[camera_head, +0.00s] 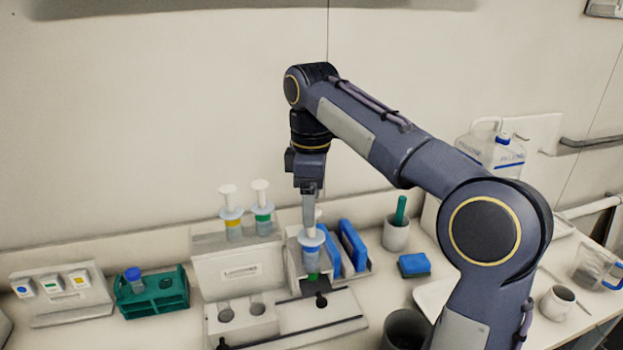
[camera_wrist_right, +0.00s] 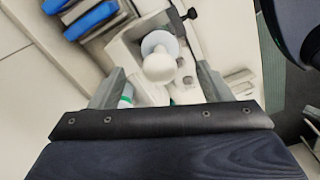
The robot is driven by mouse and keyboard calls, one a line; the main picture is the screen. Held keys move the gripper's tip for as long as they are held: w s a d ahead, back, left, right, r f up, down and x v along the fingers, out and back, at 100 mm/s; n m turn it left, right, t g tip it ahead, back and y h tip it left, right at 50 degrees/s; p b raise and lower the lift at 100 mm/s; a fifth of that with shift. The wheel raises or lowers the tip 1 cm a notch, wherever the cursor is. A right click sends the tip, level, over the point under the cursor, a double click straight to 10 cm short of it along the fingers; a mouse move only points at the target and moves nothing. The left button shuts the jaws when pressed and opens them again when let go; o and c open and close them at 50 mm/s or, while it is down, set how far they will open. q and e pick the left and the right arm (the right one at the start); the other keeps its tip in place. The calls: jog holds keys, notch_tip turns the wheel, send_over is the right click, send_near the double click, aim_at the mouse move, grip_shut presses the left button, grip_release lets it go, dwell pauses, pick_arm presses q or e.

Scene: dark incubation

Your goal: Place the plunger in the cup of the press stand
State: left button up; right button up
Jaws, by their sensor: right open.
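A plunger (camera_head: 312,238) with a white knob and a pale blue collar stands upright at the right part of the white press stand (camera_head: 240,270), with green at its lower end. Its white knob (camera_wrist_right: 159,68) shows large in the right wrist view. My right gripper (camera_head: 309,205) is open and points down at the plunger's top; one finger hides part of the knob in the head view. In the wrist view the knob lies just beyond the fingertips, between their lines. Whether a finger touches it I cannot tell. My left gripper is not in view.
Two similar plungers, one yellow-banded (camera_head: 232,212) and one green-banded (camera_head: 262,207), stand upright to the left. A green rack (camera_head: 152,292) holds a blue-capped tube. Blue blocks (camera_head: 352,245) stand close right of the plunger. A grey cup (camera_head: 396,235) holds a green item.

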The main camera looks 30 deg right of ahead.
notch_tip(320, 180, up, 4)
jog(key=shift+r+p, duration=0.2)
jog(key=shift+p, duration=0.1)
jog(key=shift+s+f, duration=0.15)
jog(key=shift+s, duration=0.3)
jog(key=s+a+f+m+t+y, duration=0.2)
jog(key=s+f+m, duration=0.4)
jog(key=s+f, duration=0.3)
jog(key=s+a+f+m+t+y, duration=0.1)
jog(key=s+a+f+m+t, duration=0.2)
jog(key=s+f, duration=0.7)
jog(key=s+a+m, duration=0.2)
jog(key=m, duration=0.1)
jog(key=shift+a+f+m+t+y, duration=0.2)
jog(key=shift+f+m+t+y, duration=0.1)
jog(key=shift+y, duration=0.1)
